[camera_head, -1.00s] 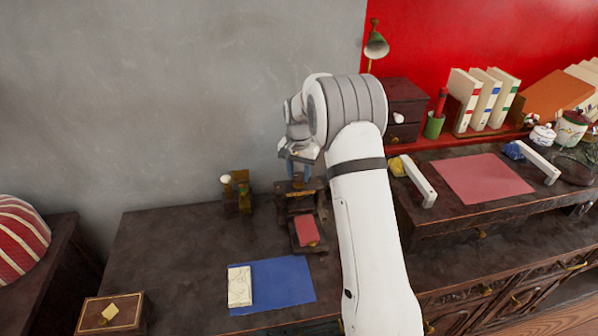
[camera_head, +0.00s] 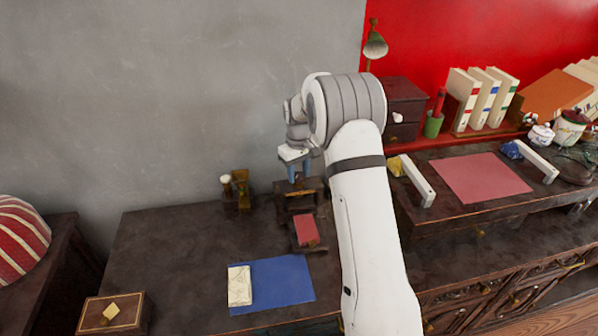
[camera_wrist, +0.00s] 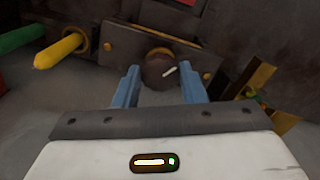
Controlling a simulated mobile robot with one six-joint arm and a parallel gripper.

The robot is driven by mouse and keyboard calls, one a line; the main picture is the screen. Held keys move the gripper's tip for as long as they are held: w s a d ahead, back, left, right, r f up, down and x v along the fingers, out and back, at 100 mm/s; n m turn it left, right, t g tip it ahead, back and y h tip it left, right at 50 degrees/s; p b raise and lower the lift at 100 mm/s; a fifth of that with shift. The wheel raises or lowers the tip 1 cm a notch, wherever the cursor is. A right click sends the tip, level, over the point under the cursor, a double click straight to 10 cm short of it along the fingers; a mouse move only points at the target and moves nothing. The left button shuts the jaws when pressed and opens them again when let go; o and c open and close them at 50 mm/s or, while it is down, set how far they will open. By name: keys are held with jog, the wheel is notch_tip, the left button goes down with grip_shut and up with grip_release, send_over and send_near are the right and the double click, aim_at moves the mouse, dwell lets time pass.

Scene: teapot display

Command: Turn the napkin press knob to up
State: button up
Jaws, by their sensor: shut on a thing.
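The napkin press (camera_head: 300,204) is a small dark wooden stand at the back of the desk, with a red napkin (camera_head: 306,230) at its front. Its knob (camera_wrist: 158,72) is a dark round one with a brass part and a short white mark. In the wrist view the mark points right and slightly upward. My gripper (camera_head: 298,176) reaches down to the top of the press. Its blue fingers, also in the wrist view (camera_wrist: 161,84), are shut on the knob, one on each side. In the head view the knob is hidden.
A brass stand with a white ball (camera_head: 238,190) stands just left of the press. A blue mat (camera_head: 283,282) with a cream packet (camera_head: 239,286) lies in front. A yellow peg (camera_wrist: 60,51) and a green one (camera_wrist: 20,38) show left of the knob.

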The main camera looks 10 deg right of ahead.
aim_at(299, 175)
jog(key=n, duration=0.6)
jog(key=shift+n, duration=0.3)
dwell(0.4)
jog(key=o, duration=1)
jog(key=shift+r, duration=0.1)
notch_tip(299, 175, up, 8)
jog(key=shift+f, duration=0.15)
jog(key=s+r+m+t+p, duration=0.1)
jog(key=s+r+m, duration=0.2)
jog(key=s+r, duration=0.45)
jog(key=s+r+m, duration=0.3)
jog(key=s+r, duration=0.1)
jog(key=s, duration=0.7)
jog(key=s+m, duration=0.1)
jog(key=s, duration=0.5)
jog(key=s+f+m+t, duration=0.1)
jog(key=s+m, duration=0.1)
jog(key=s, duration=0.4)
jog(key=s+f+m+p, duration=0.1)
jog(key=s+m, duration=0.1)
jog(key=s, duration=0.5)
jog(key=shift+s+f+t, duration=0.1)
jog(key=shift+f+t, duration=0.1)
jog(key=shift+t, duration=0.1)
